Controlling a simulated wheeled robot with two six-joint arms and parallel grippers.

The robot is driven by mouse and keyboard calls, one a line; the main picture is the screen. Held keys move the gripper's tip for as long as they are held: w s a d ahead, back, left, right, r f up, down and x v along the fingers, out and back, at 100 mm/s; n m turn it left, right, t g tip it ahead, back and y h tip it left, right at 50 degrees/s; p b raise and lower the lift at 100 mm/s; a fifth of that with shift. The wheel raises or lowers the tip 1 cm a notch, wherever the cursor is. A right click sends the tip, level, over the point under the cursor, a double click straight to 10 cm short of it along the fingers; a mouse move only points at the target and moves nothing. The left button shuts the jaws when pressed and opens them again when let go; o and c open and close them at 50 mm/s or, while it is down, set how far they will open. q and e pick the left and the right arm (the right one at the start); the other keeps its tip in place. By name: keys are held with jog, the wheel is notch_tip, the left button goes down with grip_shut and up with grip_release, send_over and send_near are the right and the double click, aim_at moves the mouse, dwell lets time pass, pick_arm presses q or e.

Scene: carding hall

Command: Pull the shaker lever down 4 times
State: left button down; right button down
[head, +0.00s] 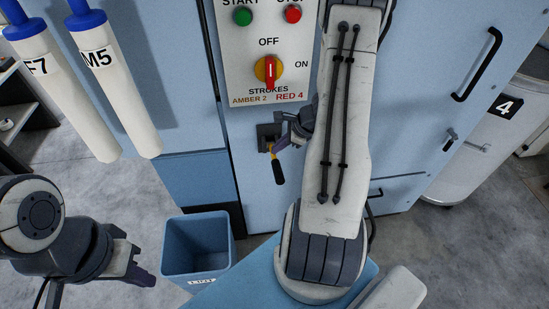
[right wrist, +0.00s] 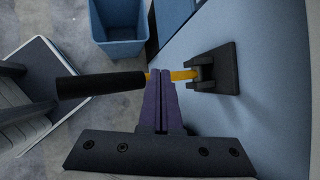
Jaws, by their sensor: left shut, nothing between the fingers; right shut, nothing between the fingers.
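The shaker lever has a black grip (head: 278,172) on a yellow shaft, coming out of a dark bracket (head: 266,132) on the blue machine front. In the head view its grip points downward. In the right wrist view the grip (right wrist: 100,85) lies left, the yellow shaft (right wrist: 183,75) and bracket (right wrist: 222,70) right. My right gripper (head: 283,145) is shut and empty, its fingertips (right wrist: 160,76) right at the shaft between grip and bracket; I cannot tell whether they touch. My left gripper (head: 146,278) is shut and empty at lower left, away from the lever.
A control panel (head: 245,50) above the lever has green and red buttons and a knob (head: 269,71) upright towards OFF; it reads AMBER 2, RED 4. A blue bin (head: 197,248) stands below left. White tubes (head: 62,95) hang left. A white drum (head: 478,150) stands right.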

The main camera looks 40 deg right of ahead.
aim_at(279, 170)
jog(key=shift+s+f+b, duration=0.15)
jog(key=shift+f+b, duration=0.25)
jog(key=shift+b, duration=0.3)
jog(key=shift+s+a+f+b, duration=0.25)
jog(key=shift+s+f+b, duration=0.15)
jog(key=shift+f+b, duration=0.85)
jog(key=shift+s+a+f+b, duration=0.35)
jog(key=shift+f+b, duration=0.65)
jog(key=shift+b, duration=0.45)
jog(key=shift+s+a+f+b, duration=0.2)
jog(key=shift+s+f+b, duration=0.2)
jog(key=shift+f+b, duration=0.85)
dwell(3.3)
